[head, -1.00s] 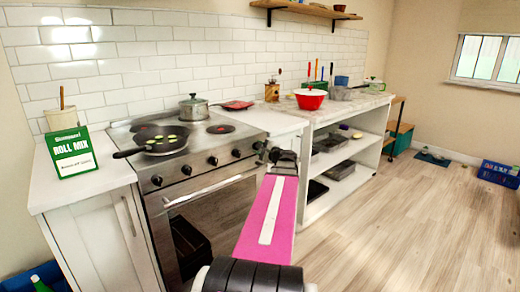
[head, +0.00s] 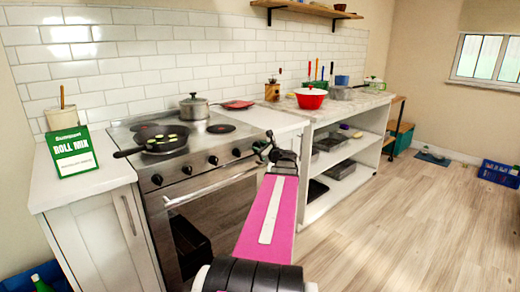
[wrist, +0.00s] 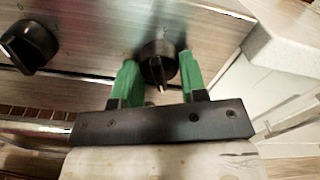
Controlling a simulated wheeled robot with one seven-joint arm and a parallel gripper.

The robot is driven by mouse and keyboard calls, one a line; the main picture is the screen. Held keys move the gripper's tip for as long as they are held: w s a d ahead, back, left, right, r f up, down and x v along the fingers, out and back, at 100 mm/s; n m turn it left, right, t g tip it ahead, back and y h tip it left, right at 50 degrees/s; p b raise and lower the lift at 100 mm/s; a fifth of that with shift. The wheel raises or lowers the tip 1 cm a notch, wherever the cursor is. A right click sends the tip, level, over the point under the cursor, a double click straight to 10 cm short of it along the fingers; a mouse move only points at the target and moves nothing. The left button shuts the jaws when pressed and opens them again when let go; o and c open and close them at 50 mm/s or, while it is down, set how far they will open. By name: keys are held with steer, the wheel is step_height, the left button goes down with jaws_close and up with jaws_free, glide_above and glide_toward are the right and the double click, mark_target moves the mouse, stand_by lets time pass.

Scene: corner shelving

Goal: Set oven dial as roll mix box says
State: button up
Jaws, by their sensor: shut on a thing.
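The green roll mix box (head: 73,152) stands on the left counter in the head view. Its white label is too small to read. The oven (head: 205,200) has a row of black dials on its front. My gripper (wrist: 161,78) has its green fingers on both sides of the rightmost dial (wrist: 158,60) in the wrist view and is shut on it. A pale mark on this dial points roughly down in that view. Another dial (wrist: 28,46) shows to the left. In the head view my gripper (head: 264,149) is at the right end of the oven front.
A pan (head: 160,142) with green pieces and a lidded pot (head: 194,108) are on the stove. A red bowl (head: 310,98) stands on the counter to the right. The oven handle (wrist: 35,130) runs just below the dials.

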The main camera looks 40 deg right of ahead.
steer(key=shift+f, duration=0.1)
stand_by(0.3)
steer(key=o, duration=0.9)
steer(key=shift+s, duration=0.15)
steer(key=s, duration=0.7)
steer(key=s+d, duration=0.1)
steer(key=s, duration=0.2)
steer(key=shift+s, duration=0.3)
